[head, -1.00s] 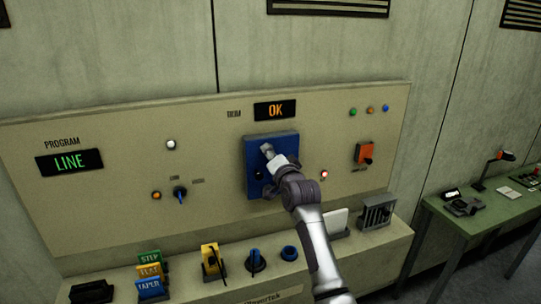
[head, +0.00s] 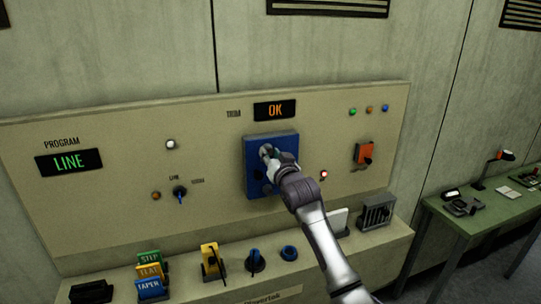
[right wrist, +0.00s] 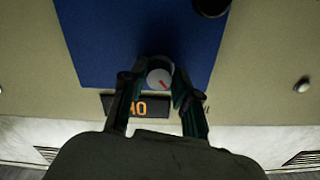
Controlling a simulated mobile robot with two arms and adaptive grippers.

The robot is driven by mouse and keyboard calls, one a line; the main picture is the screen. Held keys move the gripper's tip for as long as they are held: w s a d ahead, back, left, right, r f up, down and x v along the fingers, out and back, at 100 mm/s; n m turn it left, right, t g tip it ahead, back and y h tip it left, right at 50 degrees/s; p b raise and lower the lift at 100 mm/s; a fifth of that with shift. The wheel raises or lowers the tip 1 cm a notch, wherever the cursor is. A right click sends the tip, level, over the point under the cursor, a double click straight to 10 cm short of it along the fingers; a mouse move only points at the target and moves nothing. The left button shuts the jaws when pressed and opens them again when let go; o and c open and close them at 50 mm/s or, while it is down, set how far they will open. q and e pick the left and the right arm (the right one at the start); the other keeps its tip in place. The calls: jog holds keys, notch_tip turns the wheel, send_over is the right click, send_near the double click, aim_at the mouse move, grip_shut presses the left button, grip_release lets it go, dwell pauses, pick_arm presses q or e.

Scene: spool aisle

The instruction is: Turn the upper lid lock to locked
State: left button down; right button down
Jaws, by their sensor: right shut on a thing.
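The upper lid lock is a small round grey knob (head: 265,150) near the lid's top; in the right wrist view the knob (right wrist: 157,76) shows a short red mark slanting toward the lower right. My right gripper (head: 276,156) is shut on this knob, with one finger on each side in the right wrist view (right wrist: 160,85). My gripper and wrist hide part of the lid's lower right. My left gripper is not in view.
An orange switch (head: 364,154) and a lit red lamp (head: 324,174) are to the right, a blue knob (head: 180,193) to the left. A ledge below holds colored blocks (head: 150,271). A green table (head: 480,213) stands right.

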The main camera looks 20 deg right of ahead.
jog(key=n, duration=0.4)
jog(key=shift+d+n, duration=0.1)
jog(key=shift+n, duration=0.2)
jog(key=n+p, duration=0.1)
jog(key=n, duration=0.3)
jog(key=shift+n, duration=0.4)
jog(key=c, duration=0.8)
grip_release()
jog(key=shift+c, duration=0.2)
jog(key=s, duration=1.2)
jog(key=shift+d, duration=0.2)
